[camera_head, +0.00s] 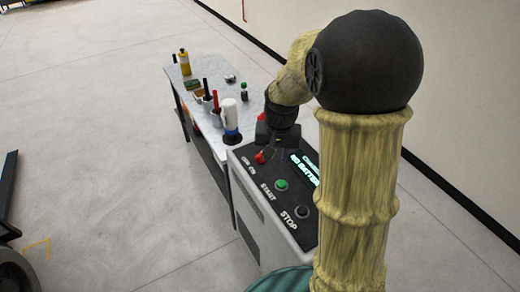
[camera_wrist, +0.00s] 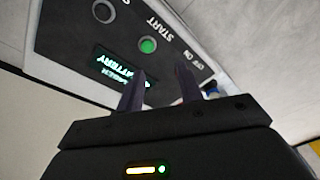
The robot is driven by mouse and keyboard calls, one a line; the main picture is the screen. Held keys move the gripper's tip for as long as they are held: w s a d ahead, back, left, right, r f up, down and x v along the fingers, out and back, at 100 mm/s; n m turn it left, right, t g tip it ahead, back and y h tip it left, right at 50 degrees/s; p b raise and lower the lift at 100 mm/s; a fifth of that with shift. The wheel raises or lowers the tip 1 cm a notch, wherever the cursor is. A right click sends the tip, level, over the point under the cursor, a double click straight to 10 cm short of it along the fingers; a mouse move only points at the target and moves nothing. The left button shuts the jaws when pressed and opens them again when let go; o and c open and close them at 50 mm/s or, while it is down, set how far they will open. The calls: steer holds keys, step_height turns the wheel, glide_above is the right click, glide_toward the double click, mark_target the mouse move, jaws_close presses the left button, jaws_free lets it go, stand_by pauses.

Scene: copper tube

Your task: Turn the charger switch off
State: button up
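The charger (camera_head: 266,229) is a grey cabinet with a dark sloped top panel, which also shows in the wrist view (camera_wrist: 75,48). Its red switch (camera_head: 262,156) sits at the panel's far left corner by the OFF/ON lettering. In the wrist view I cannot make out the switch; a finger may hide it. My gripper (camera_head: 270,138) is low over the panel's far end, close to the switch. In the wrist view its two dark fingers (camera_wrist: 160,70) stand apart with nothing visible between them. I cannot tell whether they touch the switch.
A green START button (camera_head: 281,185), a black STOP button (camera_head: 302,211) and a lit display (camera_head: 304,168) share the panel. A workbench (camera_head: 236,83) with bottles and tools adjoins the charger's far side. A white bottle (camera_head: 230,115) stands near my gripper.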

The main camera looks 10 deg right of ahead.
mark_target(261, 156)
steer(key=w+r+m+g+p, duration=0.1)
steer(key=w+m, duration=0.4)
steer(key=w, duration=1.1)
steer(key=shift+w+a+g+p, duration=0.15)
steer(key=shift+w+g+p, duration=0.15)
steer(key=shift+w+p, duration=0.1)
step_height(261, 156, down, 17)
steer(key=p, duration=0.3)
steer(key=shift+f+p, duration=0.15)
steer(key=shift+p, duration=0.25)
jaws_close()
